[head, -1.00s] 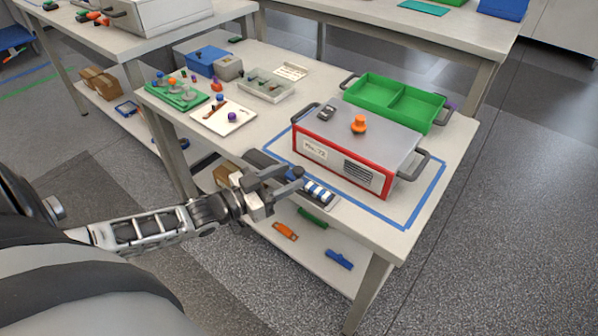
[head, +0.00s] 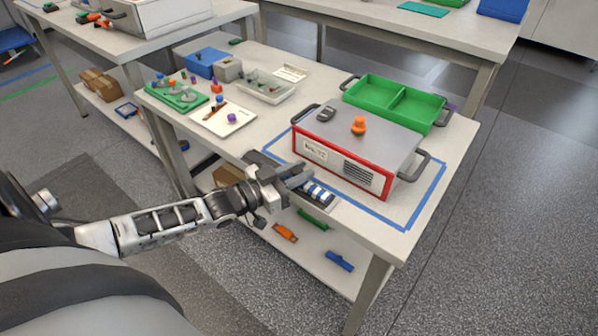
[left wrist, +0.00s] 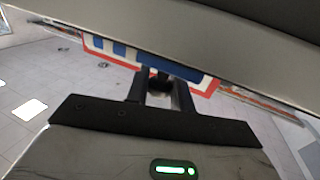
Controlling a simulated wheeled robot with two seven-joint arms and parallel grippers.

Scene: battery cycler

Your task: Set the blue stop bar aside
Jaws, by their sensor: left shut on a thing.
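My left gripper (head: 298,177) is at the front edge of the workbench, low beside the red-framed grey cycler box (head: 345,163). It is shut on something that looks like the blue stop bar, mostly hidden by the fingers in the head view. In the left wrist view a blue strip (left wrist: 185,69) lies just beyond my left gripper (left wrist: 160,82), with red and white behind it. I cannot tell exactly how it sits in the jaws. A small tray of blue-and-white pieces (head: 318,194) is right below the fingertips. My right gripper is not in view.
Blue tape (head: 425,207) outlines the cycler's place. A green two-part tray (head: 396,101) stands behind it. A white board (head: 222,116), a clear tray (head: 262,88) and a green fixture (head: 179,97) fill the left. Orange (head: 286,232), green and blue (head: 340,261) pieces lie on the lower shelf.

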